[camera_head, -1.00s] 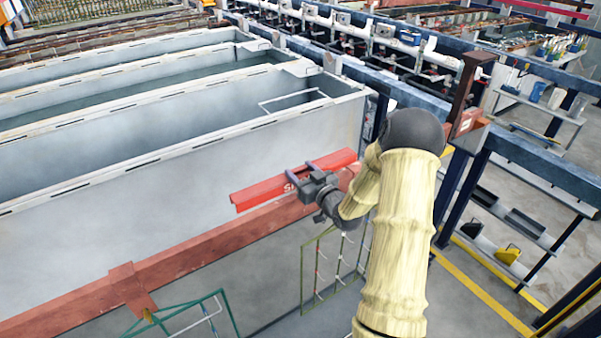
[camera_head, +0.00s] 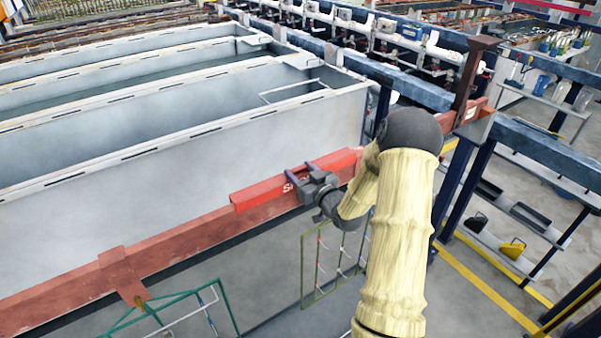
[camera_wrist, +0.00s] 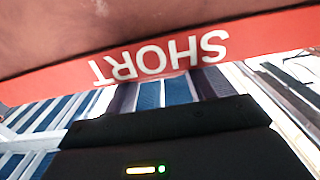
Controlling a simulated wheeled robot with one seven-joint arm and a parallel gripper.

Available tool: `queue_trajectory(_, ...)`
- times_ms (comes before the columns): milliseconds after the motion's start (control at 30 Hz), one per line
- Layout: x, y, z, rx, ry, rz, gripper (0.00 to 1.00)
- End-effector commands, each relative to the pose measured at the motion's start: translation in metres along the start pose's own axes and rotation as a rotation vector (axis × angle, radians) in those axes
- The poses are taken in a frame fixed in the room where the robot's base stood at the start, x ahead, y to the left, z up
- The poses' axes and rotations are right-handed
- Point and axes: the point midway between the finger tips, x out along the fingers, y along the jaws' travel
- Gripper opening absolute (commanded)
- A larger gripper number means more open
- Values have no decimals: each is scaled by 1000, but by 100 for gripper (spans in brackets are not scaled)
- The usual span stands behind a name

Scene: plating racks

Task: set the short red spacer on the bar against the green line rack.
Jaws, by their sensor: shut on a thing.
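The short red spacer (camera_head: 258,192) is a long bright red piece, held roughly along the line of the brownish-red bar (camera_head: 190,238). My gripper (camera_head: 304,178) is shut on it near its middle. In the wrist view the spacer (camera_wrist: 60,76) shows the word SHORT upside down. In the head view the spacer covers part of the bar; I cannot tell whether they touch. A teal-green rack (camera_head: 226,308) hangs from a hook bracket (camera_head: 122,272) on the bar, left of the spacer with bare bar between. An olive-green rack (camera_head: 303,270) hangs below my gripper.
A long grey tank (camera_head: 170,165) lies behind the bar, with more tanks beyond. A brown post (camera_head: 468,80) and a blue beam (camera_head: 545,155) stand right of my arm. Shelves with bins (camera_head: 512,250) are at the right. The floor in front is partly open.

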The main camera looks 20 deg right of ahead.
Motion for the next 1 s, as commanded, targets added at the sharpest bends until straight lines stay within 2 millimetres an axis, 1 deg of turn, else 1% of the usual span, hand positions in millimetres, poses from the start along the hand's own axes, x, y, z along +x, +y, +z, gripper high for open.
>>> queue_trajectory(33, 0, 0, 6, 0, 1, -1, 28)
queue_trajectory(233, 1, -1, 15, 0, 1, -2, 28)
queue_trajectory(633, 1, -1, 17, 0, 1, -2, 28)
queue_trajectory(667, 1, -1, 17, 0, 1, -2, 58)
queue_trajectory(700, 1, -1, 17, 0, 1, -2, 66)
queue_trajectory(767, 1, -1, 17, 0, 1, -2, 78)
queue_trajectory(800, 1, -1, 17, 0, 1, -2, 79)
queue_trajectory(1000, 0, -1, 17, 0, -1, -2, 79)
